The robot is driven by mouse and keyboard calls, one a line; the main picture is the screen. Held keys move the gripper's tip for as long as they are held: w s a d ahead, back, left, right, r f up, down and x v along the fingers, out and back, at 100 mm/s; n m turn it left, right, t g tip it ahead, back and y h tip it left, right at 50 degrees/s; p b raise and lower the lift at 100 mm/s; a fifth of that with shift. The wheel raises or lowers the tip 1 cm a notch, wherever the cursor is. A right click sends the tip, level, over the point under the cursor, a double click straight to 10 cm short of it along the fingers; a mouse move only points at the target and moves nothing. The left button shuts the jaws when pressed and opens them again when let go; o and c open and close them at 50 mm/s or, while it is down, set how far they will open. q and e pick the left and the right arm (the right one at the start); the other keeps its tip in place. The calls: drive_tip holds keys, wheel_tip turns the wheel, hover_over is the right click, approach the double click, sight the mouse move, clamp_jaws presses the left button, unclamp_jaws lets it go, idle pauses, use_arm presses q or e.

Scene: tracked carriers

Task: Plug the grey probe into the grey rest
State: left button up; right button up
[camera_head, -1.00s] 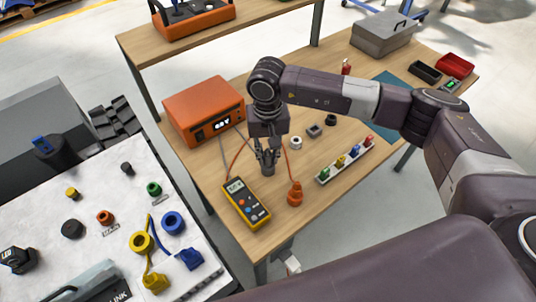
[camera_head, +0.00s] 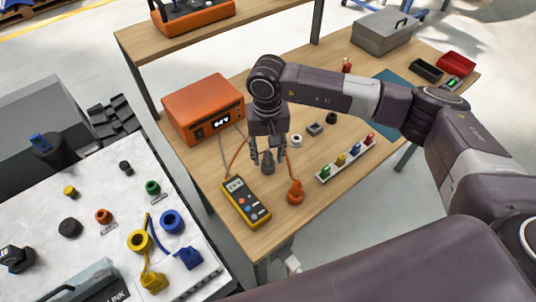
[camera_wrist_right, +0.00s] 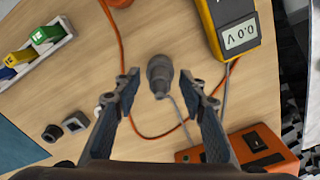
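The grey probe (camera_wrist_right: 158,71) stands on the table under my right gripper, its grey cable running from it toward the orange box. Its lower end sits at a wider dark grey body, which looks like the grey rest (camera_head: 267,170); how deep it is seated cannot be told. My right gripper (camera_head: 266,157) is open, and in the wrist view its fingers (camera_wrist_right: 164,85) stand apart on either side of the probe with gaps. My left gripper is not in view.
A yellow multimeter (camera_head: 246,202) lies close by at left, and an orange probe in its rest (camera_head: 295,192) stands at right. The orange box (camera_head: 203,108) is behind. A white rack (camera_head: 346,160) with coloured pieces lies further right.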

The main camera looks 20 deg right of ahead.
sight(268, 150)
wheel_tip(268, 150, up, 12)
drive_tip(key=shift+f, duration=0.2)
idle(0.6)
